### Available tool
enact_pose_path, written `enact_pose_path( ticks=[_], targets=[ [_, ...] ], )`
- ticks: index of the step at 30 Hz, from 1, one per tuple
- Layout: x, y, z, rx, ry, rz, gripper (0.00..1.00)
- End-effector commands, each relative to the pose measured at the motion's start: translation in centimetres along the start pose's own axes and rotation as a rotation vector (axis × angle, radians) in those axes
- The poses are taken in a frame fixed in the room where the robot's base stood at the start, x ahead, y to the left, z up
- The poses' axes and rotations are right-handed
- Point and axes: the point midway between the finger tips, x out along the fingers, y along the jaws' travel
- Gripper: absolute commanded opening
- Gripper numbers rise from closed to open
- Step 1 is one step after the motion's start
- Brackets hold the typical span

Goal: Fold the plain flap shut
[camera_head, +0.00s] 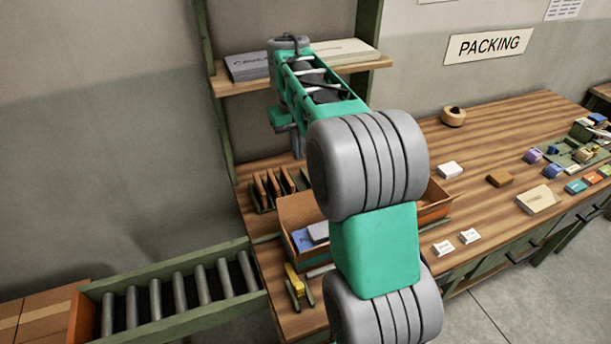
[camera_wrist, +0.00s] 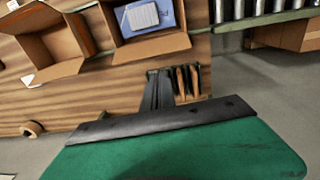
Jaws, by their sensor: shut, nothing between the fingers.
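An open brown carton (camera_head: 290,214) stands on the bench, partly hidden behind my arm. It holds a blue item (camera_head: 303,240) and a pale grey block. It also shows at the top of the wrist view (camera_wrist: 113,48), with a brown flap (camera_wrist: 160,47) on its near side. A second open, empty carton (camera_wrist: 47,44) stands to its left there, with an orange panel. In the head view only its orange edge (camera_head: 436,205) shows. I cannot tell which flap is the plain one. My gripper (camera_head: 298,152) is shut and empty, above the bench behind the cartons, apart from the flaps.
A rack with brown dividers (camera_head: 268,190) stands close by my gripper. A shelf (camera_head: 350,65) with flat stacks is above. A roller conveyor (camera_head: 180,295) lies at lower left. A tape roll (camera_head: 453,116), cards and small boxes are on the right of the bench (camera_head: 510,125).

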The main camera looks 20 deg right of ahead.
Motion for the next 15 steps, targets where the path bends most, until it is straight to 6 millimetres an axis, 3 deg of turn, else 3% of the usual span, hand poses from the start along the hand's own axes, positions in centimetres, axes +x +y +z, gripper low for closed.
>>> enact_pose_path(
  ticks=[1, 3, 6, 11, 15],
  targets=[
    [1.2, 0.8, -1.9, 0.003, -0.039, -0.01, 0.0],
    [2.7, 1.6, -3.7, 0.003, -0.077, -0.026, 0.0],
    [4.5, 2.3, -5.2, 0.003, -0.114, -0.046, 0.0],
    [6.1, 2.6, -5.8, 0.0, -0.131, -0.058, 0.0],
    [8.4, 2.5, -5.5, 0.001, -0.132, -0.058, 0.0]
  ],
)
